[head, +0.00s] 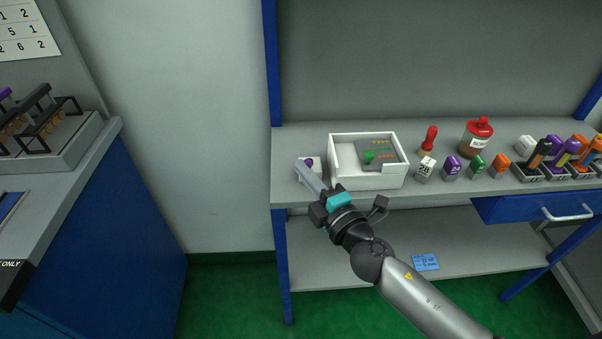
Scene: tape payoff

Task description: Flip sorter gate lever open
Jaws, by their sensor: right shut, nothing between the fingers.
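My right gripper (301,167) is shut and empty. Its fingers reach up and left over the left end of the workbench, left of the white tray. No part is clearly recognisable as the sorter gate lever. A grey unit with black bar handles (43,124) stands on the left counter, cut off by the picture edge. My left gripper is not in view.
The white tray (401,160) holds a grey board with a green part. A red-handled stamp (430,138), a red-lidded jar (476,138), small coloured blocks and marker holders line the grey workbench (300,136). A blue card (425,262) lies on the lower shelf. Green floor separates bench and left counter.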

